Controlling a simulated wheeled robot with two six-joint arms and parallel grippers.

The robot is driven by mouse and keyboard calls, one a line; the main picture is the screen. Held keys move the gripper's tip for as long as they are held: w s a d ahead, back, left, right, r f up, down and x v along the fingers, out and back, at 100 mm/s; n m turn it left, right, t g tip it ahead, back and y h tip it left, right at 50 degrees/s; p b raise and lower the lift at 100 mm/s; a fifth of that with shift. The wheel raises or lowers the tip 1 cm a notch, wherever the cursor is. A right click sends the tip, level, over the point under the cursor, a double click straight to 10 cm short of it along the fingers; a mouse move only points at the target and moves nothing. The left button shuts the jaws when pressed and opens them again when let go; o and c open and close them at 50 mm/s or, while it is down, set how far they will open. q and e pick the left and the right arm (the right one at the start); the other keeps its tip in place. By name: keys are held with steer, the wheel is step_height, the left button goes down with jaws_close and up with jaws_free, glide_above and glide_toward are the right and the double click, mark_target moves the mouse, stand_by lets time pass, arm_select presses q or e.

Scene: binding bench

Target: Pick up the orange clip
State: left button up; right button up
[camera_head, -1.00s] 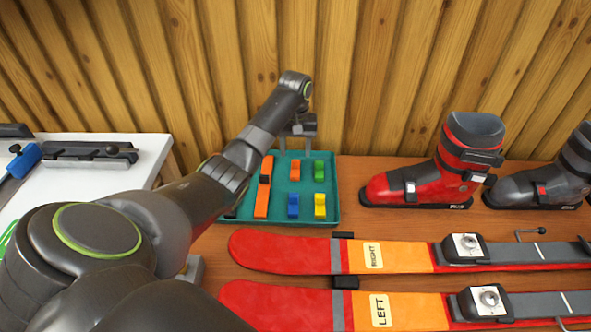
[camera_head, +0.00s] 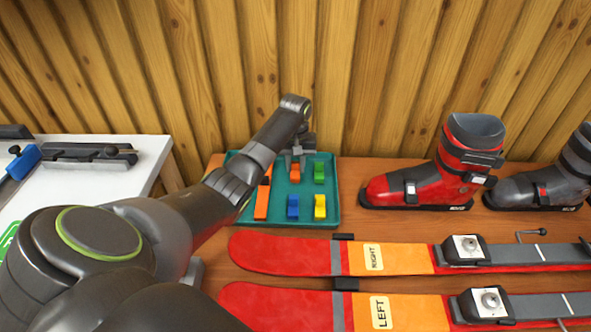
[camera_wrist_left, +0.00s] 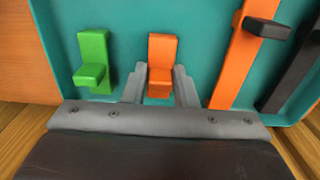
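The orange clip (camera_head: 295,176) stands in the teal tray, between a green clip and a long orange strip. It also shows in the left wrist view (camera_wrist_left: 161,55), its lower part between the fingertips. My left gripper (camera_head: 295,163) reaches down over the tray from above. In the left wrist view its two grey fingers (camera_wrist_left: 160,76) are close in on both sides of the orange clip, and look shut on it. The clip is still in the tray. My right gripper is not in view.
The teal tray (camera_head: 270,218) also holds a green clip (camera_head: 319,172), a blue clip (camera_head: 293,207), a yellow clip (camera_head: 320,207) and the long orange strip (camera_head: 261,203). A red boot (camera_head: 425,183) stands to the right. Two skis (camera_head: 290,253) lie in front.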

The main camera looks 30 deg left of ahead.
mark_target(296, 163)
arm_select(q)
steer(key=c, duration=0.3)
steer(key=shift+r, duration=0.15)
step_height(296, 163, up, 10)
steer(key=shift+f+p, duration=0.1)
steer(key=shift+p, duration=0.35)
